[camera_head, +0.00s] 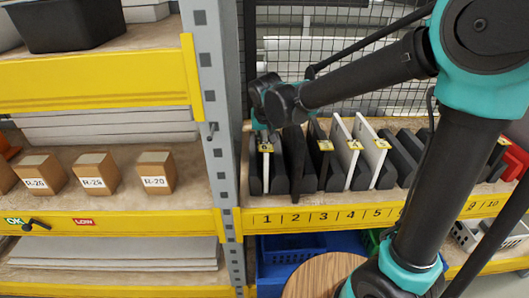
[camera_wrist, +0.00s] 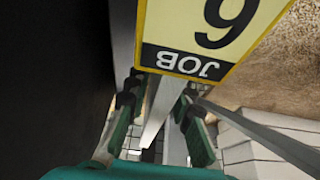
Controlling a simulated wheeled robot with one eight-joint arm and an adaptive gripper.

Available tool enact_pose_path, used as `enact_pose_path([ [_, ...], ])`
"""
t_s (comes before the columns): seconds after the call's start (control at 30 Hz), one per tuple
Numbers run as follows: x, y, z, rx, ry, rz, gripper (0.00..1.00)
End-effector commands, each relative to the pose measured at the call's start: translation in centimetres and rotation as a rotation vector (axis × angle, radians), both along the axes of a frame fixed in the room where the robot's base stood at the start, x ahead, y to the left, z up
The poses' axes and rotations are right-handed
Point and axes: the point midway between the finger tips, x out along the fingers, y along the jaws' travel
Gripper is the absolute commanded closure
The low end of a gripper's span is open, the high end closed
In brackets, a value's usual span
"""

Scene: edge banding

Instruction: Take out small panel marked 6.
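A thin pale panel (camera_wrist: 155,120) runs between my fingers in the wrist view. A yellow label (camera_wrist: 190,35) close above it reads "JOB 6", upside down. My gripper (camera_wrist: 160,115) is open, with one finger on each side of the panel; a gap shows on the right, and contact on the left is hard to judge. In the head view my gripper (camera_head: 263,122) is at the top of the rack over slot 1, at a thin panel (camera_head: 266,172) with a small yellow label (camera_head: 265,148) too small to read. My wrist partly hides the fingertips.
Black dividers (camera_head: 309,172) and other labelled panels (camera_head: 343,150) stand close to the right. A grey upright post (camera_head: 218,130) is just left of the rack. A yellow numbered beam (camera_head: 330,216) edges the shelf. A mesh (camera_head: 345,50) stands behind.

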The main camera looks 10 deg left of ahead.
Motion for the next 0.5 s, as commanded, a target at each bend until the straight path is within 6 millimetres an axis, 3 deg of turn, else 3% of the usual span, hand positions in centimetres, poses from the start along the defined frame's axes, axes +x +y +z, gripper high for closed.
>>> enact_pose_path([
  [0.03, 0.00, 0.00, 0.01, 0.000, 0.000, 0.000, 0.88],
  [0.13, 0.00, 0.00, 0.01, 0.000, 0.000, 0.000, 1.00],
  [0.5, -0.01, 0.00, 0.04, 0.000, 0.000, 0.000, 1.00],
])
